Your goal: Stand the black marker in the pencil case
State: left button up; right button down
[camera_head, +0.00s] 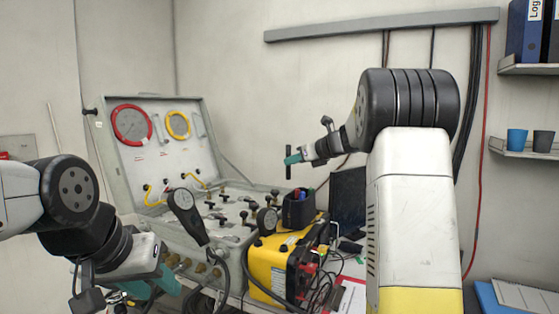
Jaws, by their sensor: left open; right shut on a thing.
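The black marker (289,167) is upright in the jaws of my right gripper (294,159). The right gripper is shut on it, with the marker in the air above the pencil case. The pencil case (298,211) is a dark open box standing on top of a yellow machine, with a few blue and red pens standing in it. The marker's lower end is above the case and slightly left of its middle, apart from it. My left gripper (160,284) is open and empty at the lower left, in front of the panel case.
A grey air panel case (158,140) with gauges stands open at the left, its valves and hoses near the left gripper. The yellow machine (271,268) has cables around it. A dark monitor (348,200) stands close behind the pencil case. Cups (517,139) stand on a right shelf.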

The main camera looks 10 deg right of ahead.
jog(key=shift+f, duration=2.4)
jog(key=shift+f, duration=2.75)
dwell(0.4)
jog(key=c, duration=1.3)
grip_release()
jog(key=shift+r, duration=0.1)
jog(key=shift+r, duration=4.45)
